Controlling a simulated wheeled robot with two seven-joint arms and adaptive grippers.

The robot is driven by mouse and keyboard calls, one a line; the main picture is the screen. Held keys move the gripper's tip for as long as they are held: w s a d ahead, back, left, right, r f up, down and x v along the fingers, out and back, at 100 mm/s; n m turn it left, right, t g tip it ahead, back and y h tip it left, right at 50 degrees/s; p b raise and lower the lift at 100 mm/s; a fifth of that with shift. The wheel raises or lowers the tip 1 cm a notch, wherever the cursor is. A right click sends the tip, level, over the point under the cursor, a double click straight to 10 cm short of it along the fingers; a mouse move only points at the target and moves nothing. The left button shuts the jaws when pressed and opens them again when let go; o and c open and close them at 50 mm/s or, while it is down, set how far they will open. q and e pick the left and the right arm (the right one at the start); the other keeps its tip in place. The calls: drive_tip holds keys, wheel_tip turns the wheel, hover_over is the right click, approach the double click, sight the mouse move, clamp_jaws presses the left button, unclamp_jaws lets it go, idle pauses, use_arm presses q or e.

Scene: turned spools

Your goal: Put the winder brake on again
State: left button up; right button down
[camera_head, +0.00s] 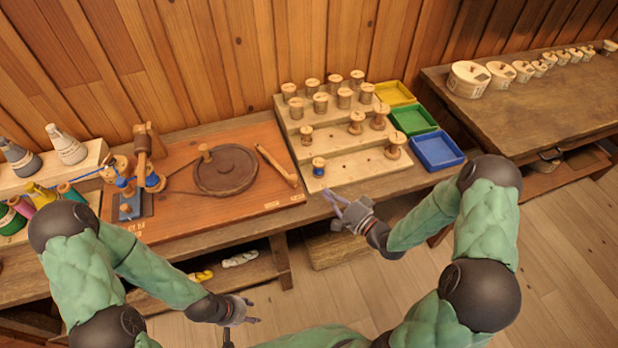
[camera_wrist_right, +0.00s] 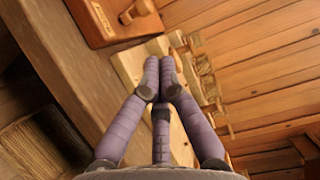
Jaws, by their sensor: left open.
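The winder stands on a reddish board (camera_head: 225,208) at the centre left in the head view. Its dark round wheel (camera_head: 226,170) has an upright wooden knob (camera_head: 205,152). A pale wooden lever (camera_head: 277,164), which looks like the brake, lies slanted right of the wheel, apart from it. Its near end appears as a wooden peg in the right wrist view (camera_wrist_right: 138,11). My left gripper (camera_head: 252,310) is open and empty, low in front of the bench.
A stepped rack (camera_head: 350,168) with several wooden spools stands right of the board. Yellow (camera_head: 394,93), green (camera_head: 413,119) and blue (camera_head: 436,150) trays lie beyond it. Coloured thread cones (camera_head: 42,195) stand at left. A shelf under the bench holds skeins (camera_head: 240,259).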

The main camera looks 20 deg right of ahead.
use_arm(q)
wheel_tip(320, 180, down, 2)
drive_tip(key=shift+f+b, duration=0.2)
drive_tip(key=shift+b, duration=0.95)
use_arm(e)
drive_tip(key=x, duration=1)
drive_tip(key=shift+r, duration=0.1)
drive_tip(key=s+a, duration=0.1)
drive_tip(key=a, duration=0.2)
drive_tip(key=s+a, duration=0.1)
drive_tip(key=a, duration=0.2)
drive_tip(key=s+a+p, duration=0.1)
drive_tip(key=a, duration=0.2)
use_arm(q)
drive_tip(key=shift+r, duration=0.5)
use_arm(e)
drive_tip(key=shift+s, duration=0.15)
use_arm(q)
drive_tip(key=shift+s, duration=0.2)
use_arm(e)
drive_tip(key=shift+s+a, duration=0.1)
